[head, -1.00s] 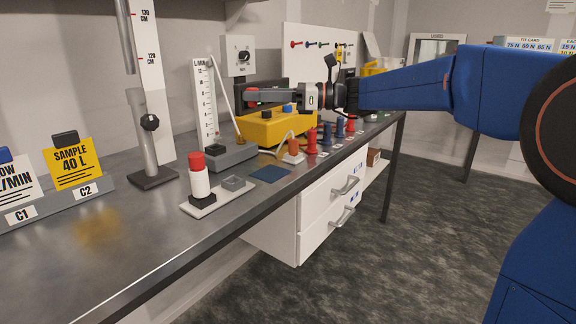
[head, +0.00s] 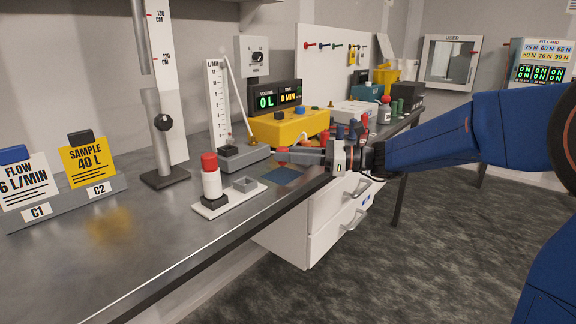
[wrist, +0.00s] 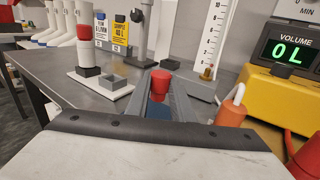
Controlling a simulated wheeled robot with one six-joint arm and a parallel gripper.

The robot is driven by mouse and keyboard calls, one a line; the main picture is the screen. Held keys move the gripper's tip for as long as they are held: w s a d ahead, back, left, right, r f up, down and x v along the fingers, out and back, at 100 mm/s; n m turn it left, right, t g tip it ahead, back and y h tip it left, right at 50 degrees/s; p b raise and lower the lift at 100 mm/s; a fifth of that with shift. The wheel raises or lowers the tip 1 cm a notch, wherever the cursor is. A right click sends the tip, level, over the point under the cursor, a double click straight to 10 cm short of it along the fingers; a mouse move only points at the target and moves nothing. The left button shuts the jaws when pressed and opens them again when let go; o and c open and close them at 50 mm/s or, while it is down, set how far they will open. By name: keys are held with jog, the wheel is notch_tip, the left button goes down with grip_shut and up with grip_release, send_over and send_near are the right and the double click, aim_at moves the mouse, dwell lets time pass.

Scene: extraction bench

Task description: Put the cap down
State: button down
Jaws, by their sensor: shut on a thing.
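My gripper (head: 287,157) is shut on a small red cap (wrist: 160,80), held between its fingertips. In the head view the red of the cap (head: 282,149) shows at the finger ends, mostly hidden by the fingers. The gripper is above the bench (head: 133,262), close to a dark blue square mat (head: 281,176). In the wrist view the mat (wrist: 158,111) shows between the fingers, below the cap. I cannot tell the exact height of the cap above it.
A white and red cylinder (head: 211,183) stands on a white tray (head: 222,208) with a small grey open box (head: 245,184), left of the mat. A yellow pump (head: 285,128) stands behind. An orange piece with a tube (wrist: 231,112) is close right of the fingers.

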aim_at(288, 176)
jog(key=shift+f, duration=1.45)
jog(key=shift+f, duration=0.15)
jog(key=c, duration=1.5)
grip_release()
jog(key=shift+c, duration=0.2)
